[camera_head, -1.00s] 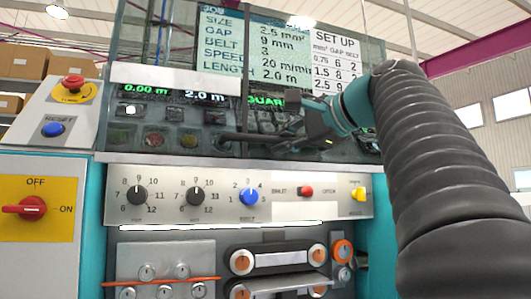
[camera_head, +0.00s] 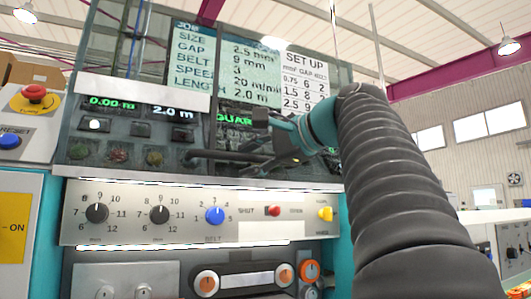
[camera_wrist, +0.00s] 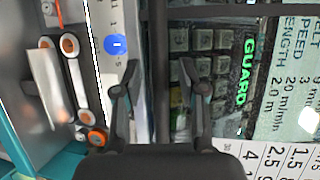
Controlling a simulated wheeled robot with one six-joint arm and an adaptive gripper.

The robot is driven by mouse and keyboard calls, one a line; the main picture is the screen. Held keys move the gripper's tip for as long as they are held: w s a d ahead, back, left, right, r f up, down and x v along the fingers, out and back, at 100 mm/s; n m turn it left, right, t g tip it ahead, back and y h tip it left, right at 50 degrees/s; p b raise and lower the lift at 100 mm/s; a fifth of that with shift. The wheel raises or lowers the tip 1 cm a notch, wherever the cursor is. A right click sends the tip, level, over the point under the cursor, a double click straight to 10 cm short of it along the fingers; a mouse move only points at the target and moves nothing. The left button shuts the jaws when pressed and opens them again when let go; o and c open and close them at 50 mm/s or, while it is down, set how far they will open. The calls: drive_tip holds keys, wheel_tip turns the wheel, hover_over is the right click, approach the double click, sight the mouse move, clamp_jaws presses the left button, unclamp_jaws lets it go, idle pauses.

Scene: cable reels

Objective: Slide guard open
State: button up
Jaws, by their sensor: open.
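The clear guard pane (camera_head: 200,90) covers the keys and the lit display on the machine's upper front. It shows a dark upright edge. Green lettering, partly hidden by my gripper in the head view, reads GUARD in the wrist view (camera_wrist: 244,72).
Below, a panel carries two black dials, a blue belt knob (camera_head: 214,215), a red knob (camera_head: 273,210) between shut and open labels, and a yellow knob (camera_head: 325,214). Orange-centred rollers (camera_head: 207,282) are lower down. A red emergency button (camera_head: 33,95) is at left.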

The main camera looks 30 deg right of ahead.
drive_tip(key=v, duration=1.1)
drive_tip(key=shift+s+r, duration=0.2)
drive_tip(key=shift+s, duration=0.2)
drive_tip(key=shift+d, duration=0.1)
drive_tip(key=w+a+f+n+g+h+b, duration=0.15)
drive_tip(key=w+a+f, duration=0.25)
drive_tip(key=f, duration=0.9)
drive_tip(key=w+a+f+n+g, duration=0.3)
drive_tip(key=w+a+f, duration=0.15)
drive_tip(key=f, duration=0.85)
drive_tip(key=s+a+f+n+g+h, duration=0.1)
drive_tip(key=s+f+n, duration=0.2)
drive_tip(key=f, duration=0.8)
drive_tip(key=s+a+f+n+g+h+p, duration=0.1)
drive_tip(key=s+f+n, duration=0.3)
drive_tip(key=f, duration=0.7)
drive_tip(key=s+a+f+n+g+h, duration=0.2)
drive_tip(key=s+f, duration=0.4)
drive_tip(key=f, duration=0.5)
drive_tip(key=shift+s+a+f+n+g, duration=0.25)
drive_tip(key=shift+s+f+n+g, duration=0.15)
drive_tip(key=shift+n, duration=0.25)
